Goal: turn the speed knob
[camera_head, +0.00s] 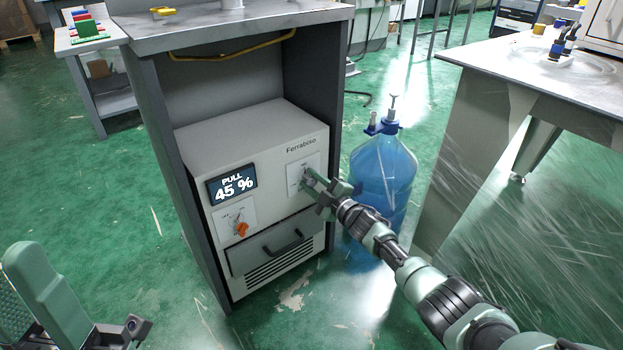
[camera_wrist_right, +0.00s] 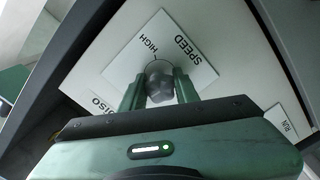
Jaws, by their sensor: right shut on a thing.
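The machine (camera_head: 240,140), a light grey box marked Ferrabiso, stands in the bay of a dark grey cabinet. The speed knob (camera_wrist_right: 158,82) is a round grey knob on a white plate marked SPEED and HIGH in the right wrist view. My right gripper (camera_head: 310,183) reaches the upper right of the machine's front and is shut on the knob, one finger on each side. It mostly hides the knob in the head view. The display (camera_head: 232,187) reads PULL 45 %. Green and dark parts of mine show at the lower left; I cannot make out left fingers.
An orange knob (camera_head: 242,229) sits below the display, above a drawer with a dark handle (camera_head: 283,243). A blue water bottle (camera_head: 383,165) stands right of the cabinet, close behind my right arm. A metal table (camera_head: 500,60) stands at right. Green floor is open in front.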

